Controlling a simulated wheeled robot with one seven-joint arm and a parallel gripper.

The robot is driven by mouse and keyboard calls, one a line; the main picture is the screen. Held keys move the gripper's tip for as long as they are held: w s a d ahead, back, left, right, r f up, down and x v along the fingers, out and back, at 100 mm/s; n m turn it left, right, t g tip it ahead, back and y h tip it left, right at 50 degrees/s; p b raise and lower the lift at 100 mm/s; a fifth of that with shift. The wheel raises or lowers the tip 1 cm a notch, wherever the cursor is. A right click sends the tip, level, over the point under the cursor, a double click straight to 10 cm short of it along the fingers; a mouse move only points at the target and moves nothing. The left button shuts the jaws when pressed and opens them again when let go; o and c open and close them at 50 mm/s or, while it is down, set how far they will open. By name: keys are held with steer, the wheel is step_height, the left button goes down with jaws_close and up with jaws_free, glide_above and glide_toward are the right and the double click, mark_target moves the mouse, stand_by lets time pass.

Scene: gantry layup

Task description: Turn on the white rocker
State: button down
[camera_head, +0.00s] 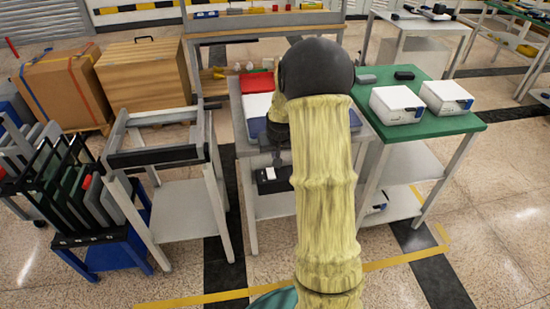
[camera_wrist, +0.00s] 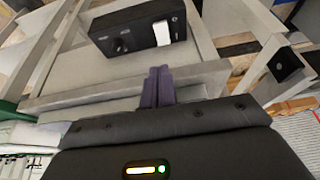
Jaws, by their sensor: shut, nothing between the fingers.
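A black box (camera_wrist: 138,30) with a small white rocker (camera_wrist: 161,33) on its face shows at the top of the wrist view. The box also has dark round features to the left of the rocker. In the head view the same black box (camera_head: 272,183) is below the grey table's top, with the white rocker (camera_head: 270,172) facing me. My gripper (camera_wrist: 158,72) has its two purple fingers together, with nothing between them. The fingertips point toward the box and appear apart from it. In the head view my arm hides part of the box's right side.
The grey table (camera_head: 246,150) carries a red tray (camera_head: 256,82) and other trays above the box. A green-topped table (camera_head: 440,122) with white devices stands to the right. A grey frame stand (camera_head: 185,205) is to the left. Floor in front is partly clear.

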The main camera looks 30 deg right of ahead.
mark_target(273, 170)
steer(key=x, duration=1.3)
steer(key=shift+s, duration=0.1)
steer(key=shift+r, duration=0.1)
steer(key=shift+a, duration=0.15)
steer(key=shift+w, duration=0.2)
steer(key=shift+d, duration=0.4)
steer(key=shift+s+a, duration=0.5)
steer(key=shift+s, duration=0.25)
steer(key=shift+s+f, duration=0.2)
steer(key=shift+s, duration=0.1)
steer(key=shift+d, duration=0.1)
